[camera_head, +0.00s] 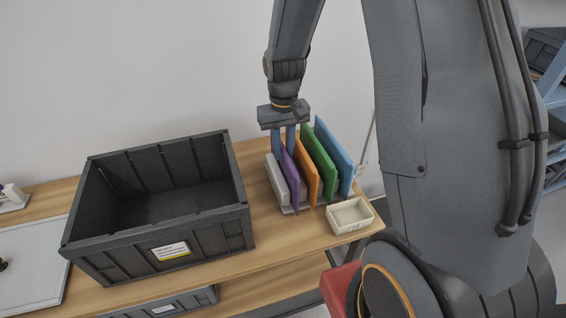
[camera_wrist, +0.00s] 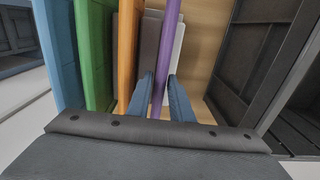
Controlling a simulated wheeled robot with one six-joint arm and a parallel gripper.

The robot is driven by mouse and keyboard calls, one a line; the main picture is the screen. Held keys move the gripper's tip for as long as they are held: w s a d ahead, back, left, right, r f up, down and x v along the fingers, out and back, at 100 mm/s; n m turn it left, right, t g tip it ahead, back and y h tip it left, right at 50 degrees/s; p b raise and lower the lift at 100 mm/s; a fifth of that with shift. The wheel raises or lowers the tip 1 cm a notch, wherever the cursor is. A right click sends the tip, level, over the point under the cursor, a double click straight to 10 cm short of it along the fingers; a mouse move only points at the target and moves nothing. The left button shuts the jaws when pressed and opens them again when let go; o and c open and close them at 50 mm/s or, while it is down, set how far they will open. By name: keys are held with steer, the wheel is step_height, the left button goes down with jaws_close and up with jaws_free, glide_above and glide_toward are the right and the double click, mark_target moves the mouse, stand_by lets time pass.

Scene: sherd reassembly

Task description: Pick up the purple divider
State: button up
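The purple divider (camera_head: 291,176) stands upright at the left end of a row of dividers in a light rack (camera_head: 272,178). My gripper (camera_head: 284,146) is above it, pointing down, with its fingers at the divider's upper part. In the wrist view the purple divider (camera_wrist: 171,40) runs between the two blue fingers of my gripper (camera_wrist: 162,82). The left finger looks very close to it, and a small gap shows on the right. I cannot tell whether the fingers press on it.
Orange (camera_head: 307,170), green (camera_head: 319,160) and blue (camera_head: 335,155) dividers stand close to the right. A large dark crate (camera_head: 160,240) is on the left. A small cream tray (camera_head: 350,215) sits at the table's (camera_head: 300,235) front right.

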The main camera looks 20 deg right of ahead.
jaws_close()
steer(key=shift+r, duration=0.1)
step_height(320, 180, up, 10)
steer(key=shift+f+b, duration=0.1)
steer(key=shift+b, duration=0.95)
